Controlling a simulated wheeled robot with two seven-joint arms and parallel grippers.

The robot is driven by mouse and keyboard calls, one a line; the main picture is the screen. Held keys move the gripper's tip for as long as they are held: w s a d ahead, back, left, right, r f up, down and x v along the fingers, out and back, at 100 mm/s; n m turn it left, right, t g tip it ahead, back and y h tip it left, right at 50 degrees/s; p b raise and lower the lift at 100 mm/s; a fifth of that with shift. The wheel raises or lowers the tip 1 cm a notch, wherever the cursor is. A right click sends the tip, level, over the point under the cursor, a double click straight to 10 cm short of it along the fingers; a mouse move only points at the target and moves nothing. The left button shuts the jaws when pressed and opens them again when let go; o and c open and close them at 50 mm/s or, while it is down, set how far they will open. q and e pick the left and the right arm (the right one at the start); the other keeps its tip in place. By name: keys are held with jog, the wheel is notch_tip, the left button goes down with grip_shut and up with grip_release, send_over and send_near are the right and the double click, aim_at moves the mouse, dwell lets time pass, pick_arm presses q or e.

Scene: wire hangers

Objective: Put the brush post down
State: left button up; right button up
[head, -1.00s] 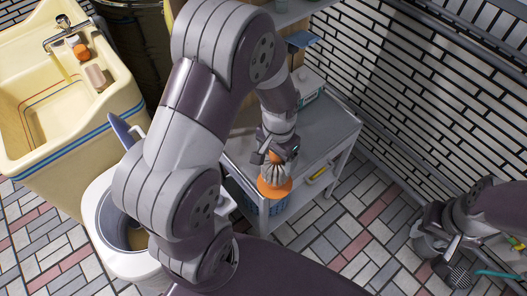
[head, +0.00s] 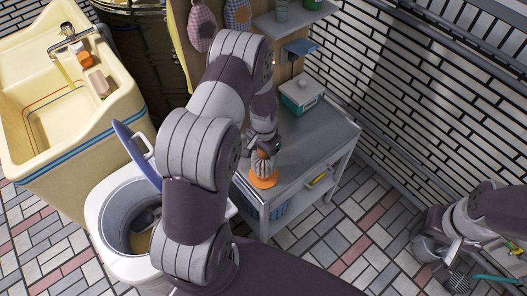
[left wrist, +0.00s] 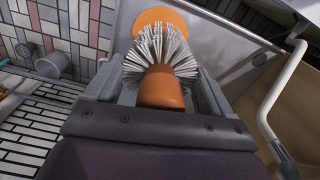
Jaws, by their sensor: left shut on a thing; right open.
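The brush post (head: 263,167) has an orange flared base, a ring of pale bristles and an orange upper end. My left gripper (head: 263,146) is shut on it from above and holds it upright at the front left edge of the grey cart top (head: 318,133). I cannot tell whether its base touches the cart. In the left wrist view the brush post (left wrist: 161,90) sits between the two fingers, its orange base beyond the bristles. My right gripper (head: 447,250) is open at the far right, low over the floor, near a grey round-headed item (head: 426,247).
A teal and white box (head: 301,94) stands at the back of the cart; the top's middle and right are clear. A blue basket (head: 275,211) is below. A white tub with a raised lid (head: 137,155) and a cream sink (head: 95,105) stand left.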

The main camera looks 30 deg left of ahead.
pick_arm(q)
jog(key=shift+f, duration=0.2)
jog(key=o, duration=1.3)
jog(key=shift+r, duration=0.35)
jog(key=r, duration=0.8)
jog(key=r+b, duration=0.1)
jog(key=r, duration=0.3)
jog(key=shift+s+d+r, duration=0.25)
jog(key=shift+s+d, duration=0.05)
jog(key=shift+d, duration=0.1)
jog(key=s+d+r+n, duration=0.1)
jog(key=s+d+r, duration=0.1)
jog(key=s, duration=0.2)
jog(key=s+d+r+t, duration=0.1)
jog(key=s+d+r, duration=0.1)
jog(key=s+d, duration=0.1)
jog(key=s+d+r+n, duration=0.1)
jog(key=s+d, duration=0.1)
jog(key=s, duration=0.4)
jog(key=shift+d+r+n, duration=0.15)
jog(key=shift+r+n, duration=0.15)
jog(key=shift+r, duration=0.1)
